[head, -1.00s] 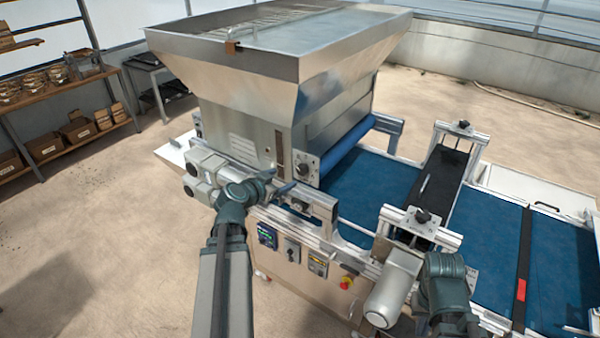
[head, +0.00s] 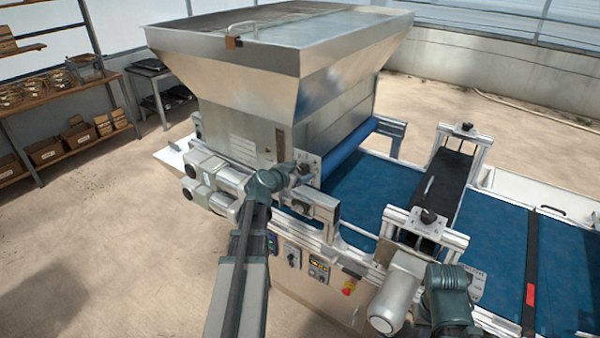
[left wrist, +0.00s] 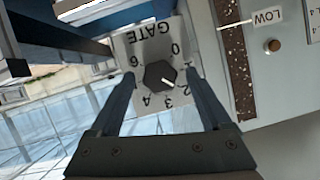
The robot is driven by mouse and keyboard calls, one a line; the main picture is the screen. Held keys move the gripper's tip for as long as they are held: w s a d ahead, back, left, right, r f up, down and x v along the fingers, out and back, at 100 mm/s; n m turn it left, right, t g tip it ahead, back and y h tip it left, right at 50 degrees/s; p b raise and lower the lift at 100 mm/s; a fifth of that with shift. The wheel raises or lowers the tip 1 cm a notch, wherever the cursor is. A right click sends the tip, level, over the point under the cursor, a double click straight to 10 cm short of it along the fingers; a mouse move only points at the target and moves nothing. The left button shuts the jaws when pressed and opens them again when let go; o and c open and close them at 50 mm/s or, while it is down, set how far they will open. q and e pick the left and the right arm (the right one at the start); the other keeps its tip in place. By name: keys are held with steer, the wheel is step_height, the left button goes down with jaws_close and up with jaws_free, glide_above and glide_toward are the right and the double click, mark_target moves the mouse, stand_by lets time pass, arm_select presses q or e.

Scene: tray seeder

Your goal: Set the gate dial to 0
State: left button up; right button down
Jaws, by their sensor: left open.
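The gate dial (left wrist: 159,76) is a dark knob on a light plate marked GATE, with numbers around it. Its white pointer line is toward the 2. In the left wrist view the plate looks tilted and partly upside down. My left gripper (left wrist: 160,80) is open, one finger on each side of the knob; I cannot tell whether they touch it. The fingers cover some numbers. In the head view, my left gripper (head: 297,171) is at the dial plate (head: 311,159) below the hopper and hides most of the knob. My right gripper is not in view.
The steel hopper (head: 225,90) rises above the dial. A metal rail (head: 323,208) lies just below it. A LOW label (left wrist: 266,17) is near a seed window.

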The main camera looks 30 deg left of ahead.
arm_select(q)
jaws_close()
stand_by(0.3)
steer(key=n+h, duration=0.1)
steer(key=n, duration=0.1)
steer(key=shift+a+n+h, duration=0.25)
steer(key=shift+n+h, duration=0.15)
steer(key=n+h, duration=0.1)
steer(key=n+h+b, duration=0.1)
steer(key=n, duration=0.1)
steer(key=shift+a+f, duration=0.1)
steer(key=shift+f, duration=0.1)
steer(key=n+h+b, duration=0.1)
steer(key=n, duration=0.1)
steer(key=n+h+b, duration=0.1)
steer(key=b, duration=0.1)
steer(key=shift+a+f+n+t+h+b, duration=0.1)
steer(key=shift+f+n+t+h+b, duration=0.1)
steer(key=shift+n+t+h+b, duration=0.6)
steer(key=shift+n+h+b, duration=0.2)
steer(key=shift+n+b, duration=0.8)
steer(key=shift+r+n, duration=0.1)
steer(key=shift+n, duration=0.3)
